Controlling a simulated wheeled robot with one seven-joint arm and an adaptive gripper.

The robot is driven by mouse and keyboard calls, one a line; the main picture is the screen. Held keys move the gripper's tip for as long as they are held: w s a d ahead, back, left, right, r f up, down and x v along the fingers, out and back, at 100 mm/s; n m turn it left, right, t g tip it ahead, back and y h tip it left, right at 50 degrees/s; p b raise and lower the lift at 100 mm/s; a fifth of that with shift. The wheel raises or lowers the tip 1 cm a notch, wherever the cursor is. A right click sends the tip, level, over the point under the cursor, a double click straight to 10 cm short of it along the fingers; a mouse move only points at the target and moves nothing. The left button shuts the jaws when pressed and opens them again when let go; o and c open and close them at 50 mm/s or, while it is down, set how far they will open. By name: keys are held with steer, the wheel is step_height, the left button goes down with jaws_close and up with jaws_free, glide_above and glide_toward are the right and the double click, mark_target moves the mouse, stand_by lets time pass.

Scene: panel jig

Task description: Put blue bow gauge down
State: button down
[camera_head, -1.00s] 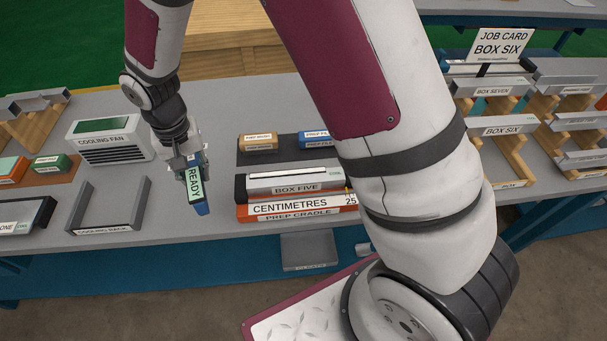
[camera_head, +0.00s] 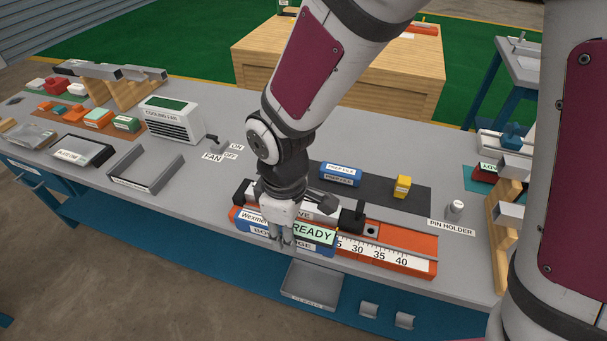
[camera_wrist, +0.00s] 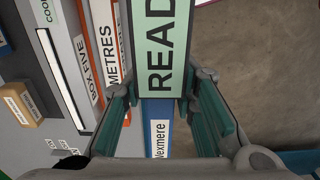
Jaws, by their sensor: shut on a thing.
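The blue bow gauge (camera_head: 262,236) has a green READY plate (camera_head: 313,233) on top and a white name label on its front. In the head view it lies level along the front of the orange prep cradle (camera_head: 405,262). My gripper (camera_head: 283,240) comes down from above and is shut on the gauge. In the wrist view the two fingers (camera_wrist: 160,103) stand either side of the blue body (camera_wrist: 160,118), and the READY plate covers much of it. I cannot tell whether the gauge touches the cradle or hangs just above it.
The cooling fan (camera_head: 172,122) and an open grey tray (camera_head: 122,182) stand to the left. Behind are a blue block (camera_head: 341,170) and a yellow block (camera_head: 402,187) on a dark mat. The pin holder (camera_head: 455,208) is at right. A grey tray (camera_head: 312,287) hangs below the front edge.

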steer(key=w, duration=0.4)
steer(key=w+f, duration=0.1)
steer(key=w, duration=0.4)
steer(key=w+d, duration=0.1)
steer(key=w, duration=0.4)
steer(key=shift+f, duration=0.2)
steer(key=shift+w+d, duration=0.1)
steer(key=shift+f+p, duration=0.5)
steer(key=shift+f, duration=1.25)
steer(key=shift+f, duration=0.15)
steer(key=c, duration=1.3)
jaws_free()
